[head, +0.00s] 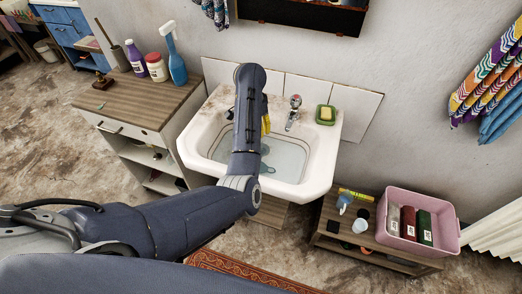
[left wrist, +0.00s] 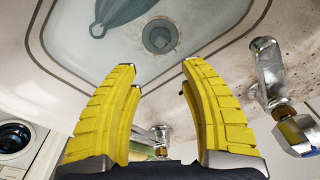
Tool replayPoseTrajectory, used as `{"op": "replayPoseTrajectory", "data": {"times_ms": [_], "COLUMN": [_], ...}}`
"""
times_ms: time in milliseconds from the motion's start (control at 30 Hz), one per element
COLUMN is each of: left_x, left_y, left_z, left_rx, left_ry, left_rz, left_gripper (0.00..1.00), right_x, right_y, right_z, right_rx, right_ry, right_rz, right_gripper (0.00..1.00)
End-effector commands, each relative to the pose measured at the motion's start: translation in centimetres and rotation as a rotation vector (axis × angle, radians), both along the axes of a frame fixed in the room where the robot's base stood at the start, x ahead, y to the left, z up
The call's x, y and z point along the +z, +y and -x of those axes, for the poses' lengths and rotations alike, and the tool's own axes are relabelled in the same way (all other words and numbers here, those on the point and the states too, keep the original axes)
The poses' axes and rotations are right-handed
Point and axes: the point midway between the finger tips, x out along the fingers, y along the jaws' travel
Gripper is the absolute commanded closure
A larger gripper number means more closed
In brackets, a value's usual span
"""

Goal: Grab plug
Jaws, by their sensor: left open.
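The white sink basin (head: 318,170) holds shallow, clear water. In the left wrist view a round grey fitting with a dark ring (left wrist: 160,37) lies on the basin floor; I cannot tell whether it is the plug or the drain with the plug in it. My left gripper (left wrist: 158,78) is open and empty. It is over the sink with its two yellow fingers on either side of the view, pointing toward the fitting and apart from it. In the head view my arm hides most of this gripper and part of the basin.
A teal object (left wrist: 130,10) lies in the basin near the fitting. Chrome taps (head: 293,105) stand at the back rim, with another beside the right finger (left wrist: 270,72). A green soap dish (head: 325,121) is at the right. A wooden cabinet (head: 140,95) with bottles stands left.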

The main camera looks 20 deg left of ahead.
Motion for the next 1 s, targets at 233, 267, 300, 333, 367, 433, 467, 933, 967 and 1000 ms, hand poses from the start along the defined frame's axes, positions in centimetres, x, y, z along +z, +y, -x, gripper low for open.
{"op": "replayPoseTrajectory", "data": {"times_ms": [233,267,300,333,367,433,467,933,967,1000], "left_x": [-4.6,-5.1,-5.6,-6.1,-6.4,-7.2,-7.4,-10.6,-11.0,-11.4], "left_y": [-0.2,-0.2,-0.2,-0.3,-0.3,-0.4,-0.5,-0.6,-0.6,-0.7], "left_z": [-0.3,-0.4,-0.5,-0.5,-0.5,-0.6,-0.7,-1.0,-1.0,-1.1], "left_rx": [0.0,0.0,0.001,0.001,0.001,0.001,0.001,0.001,0.001,0.001], "left_ry": [0.003,0.003,0.003,0.002,0.002,0.002,0.001,0.002,0.002,0.002], "left_rz": [-0.002,-0.003,-0.003,-0.002,-0.002,-0.001,-0.001,-0.002,-0.002,-0.002], "left_gripper": [0.56,0.56,0.56,0.56,0.56,0.56,0.56,0.56,0.56,0.56], "right_x": [0.0,0.0,0.0,0.0,0.0,0.0,0.0,0.0,0.0,0.0], "right_y": [0.0,0.0,0.0,0.0,0.0,0.0,0.0,0.0,0.0,0.0], "right_z": [0.0,0.0,0.0,0.0,0.0,0.0,0.0,0.0,0.0,0.0], "right_rx": [0.0,0.0,0.0,0.0,0.0,0.0,0.0,0.0,0.0,0.0], "right_ry": [0.0,0.0,0.0,0.0,0.0,0.0,0.0,0.0,0.0,0.0], "right_rz": [0.0,0.0,0.0,0.0,0.0,0.0,0.0,0.0,0.0,0.0], "right_gripper": [0.56,0.56,0.56,0.56,0.56,0.56,0.56,0.56,0.56,0.56]}}
